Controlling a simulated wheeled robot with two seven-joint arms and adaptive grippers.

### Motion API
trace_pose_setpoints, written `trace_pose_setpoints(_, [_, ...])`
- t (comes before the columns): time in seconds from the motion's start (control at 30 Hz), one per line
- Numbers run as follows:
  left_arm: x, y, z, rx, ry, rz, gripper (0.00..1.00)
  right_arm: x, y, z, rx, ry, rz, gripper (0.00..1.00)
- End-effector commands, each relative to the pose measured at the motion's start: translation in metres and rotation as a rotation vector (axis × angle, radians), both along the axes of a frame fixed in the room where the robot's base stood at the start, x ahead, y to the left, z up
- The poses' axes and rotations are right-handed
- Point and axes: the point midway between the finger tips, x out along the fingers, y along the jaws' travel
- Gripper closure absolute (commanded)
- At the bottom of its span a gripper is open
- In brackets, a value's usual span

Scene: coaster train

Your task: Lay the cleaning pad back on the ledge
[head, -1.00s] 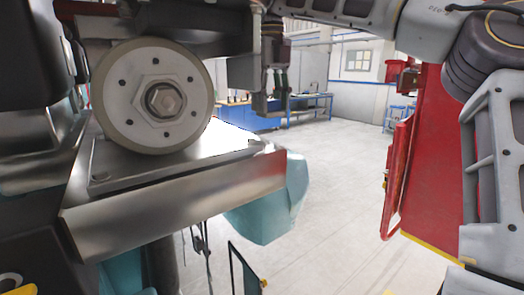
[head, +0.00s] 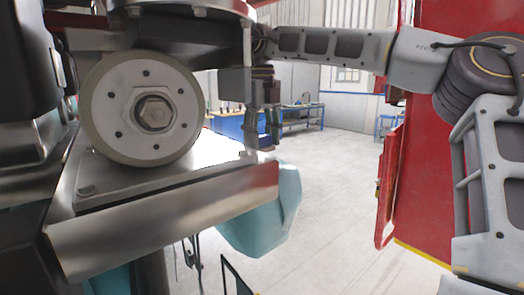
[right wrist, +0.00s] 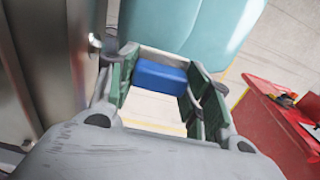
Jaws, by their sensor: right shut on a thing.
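The ledge (head: 165,215) is a bare metal shelf with a bent front lip, at the left of the head view. My right gripper (head: 264,145) hangs fingers down by the ledge's right end, and I cannot tell whether it touches the ledge. In the right wrist view my right gripper (right wrist: 160,95) is shut on a small blue block, the cleaning pad (right wrist: 160,76), held between its green-sided fingers. In the head view the pad is not clearly seen against the blue bench behind. My left gripper is not in view.
A pale grey wheel with a hex bolt (head: 145,110) stands over the back of the ledge. A teal rounded part (head: 262,215) bulges below its right end. A red panel (head: 440,180) stands at the right. Open floor (head: 335,200) lies between.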

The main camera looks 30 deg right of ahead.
Motion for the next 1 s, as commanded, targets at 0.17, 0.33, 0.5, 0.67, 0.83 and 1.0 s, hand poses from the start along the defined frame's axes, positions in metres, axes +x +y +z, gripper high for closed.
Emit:
trace_pose_setpoints(0.17, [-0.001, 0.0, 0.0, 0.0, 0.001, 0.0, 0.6, 0.0, 0.0, 0.0, 0.0, 0.0, 0.0, 0.7])
trace_pose_setpoints(0.33, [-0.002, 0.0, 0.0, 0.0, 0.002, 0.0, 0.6, -0.001, 0.0, -0.01, 0.0, 0.002, 0.001, 0.7])
trace_pose_setpoints(0.5, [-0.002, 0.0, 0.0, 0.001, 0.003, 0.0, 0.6, -0.001, 0.0, -0.029, 0.001, 0.003, 0.002, 0.7])
trace_pose_setpoints(0.67, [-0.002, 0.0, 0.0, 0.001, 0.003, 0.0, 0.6, 0.0, 0.0, -0.037, 0.0, 0.0, 0.001, 0.7])
trace_pose_setpoints(0.83, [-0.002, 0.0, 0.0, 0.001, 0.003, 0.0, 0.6, 0.0, 0.0, -0.037, 0.0, 0.0, 0.001, 0.7])
trace_pose_setpoints(1.0, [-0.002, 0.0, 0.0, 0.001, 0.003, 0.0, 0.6, 0.0, 0.0, -0.038, 0.0, 0.0, 0.001, 0.7])
